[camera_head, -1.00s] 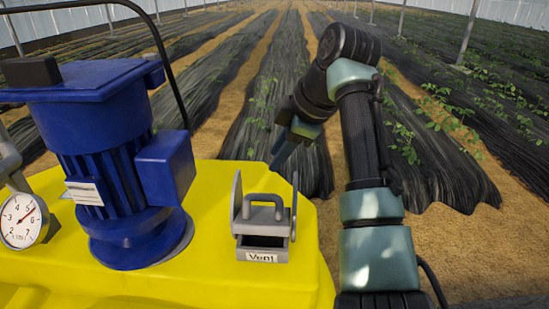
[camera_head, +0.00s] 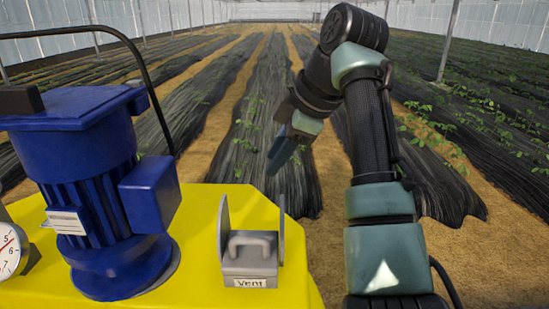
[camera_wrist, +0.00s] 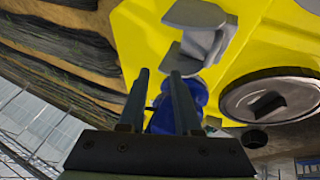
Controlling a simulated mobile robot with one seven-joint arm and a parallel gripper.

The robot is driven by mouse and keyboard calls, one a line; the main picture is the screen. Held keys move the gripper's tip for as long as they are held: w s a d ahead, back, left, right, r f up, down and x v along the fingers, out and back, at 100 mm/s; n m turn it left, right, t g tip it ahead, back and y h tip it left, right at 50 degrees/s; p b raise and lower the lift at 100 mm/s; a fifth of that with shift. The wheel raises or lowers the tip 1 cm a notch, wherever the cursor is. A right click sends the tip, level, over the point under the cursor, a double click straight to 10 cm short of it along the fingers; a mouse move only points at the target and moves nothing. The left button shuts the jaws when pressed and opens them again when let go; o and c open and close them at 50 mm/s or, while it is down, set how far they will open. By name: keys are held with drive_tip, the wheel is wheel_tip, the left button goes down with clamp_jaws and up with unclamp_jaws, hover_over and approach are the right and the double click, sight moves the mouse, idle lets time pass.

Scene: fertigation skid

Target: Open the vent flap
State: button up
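The vent (camera_head: 250,266) is a small grey box on the yellow tank, labelled "Vent" at its front. Its flap carries a grey loop handle (camera_head: 250,242) between two upright side plates. The flap looks lowered, with no dark gap showing above the label. In the wrist view the grey vent parts (camera_wrist: 205,32) show beyond the fingertips, at the upper middle. My gripper (camera_head: 276,160) is above and behind the vent in the head view, apart from it. In the wrist view my gripper (camera_wrist: 160,72) has its two fingers apart with nothing between them.
A blue motor (camera_head: 100,200) stands left of the vent, with a dial gauge (camera_head: 8,250) at the left edge. A black hose arches behind the motor. The wrist view shows a round dark lid (camera_wrist: 270,98) on the yellow tank (camera_wrist: 140,30). Crop rows lie beyond.

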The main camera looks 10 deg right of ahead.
idle(0.4)
drive_tip(key=b+v, duration=0.3)
drive_tip(key=v, duration=1)
drive_tip(key=shift+d+f, duration=0.1)
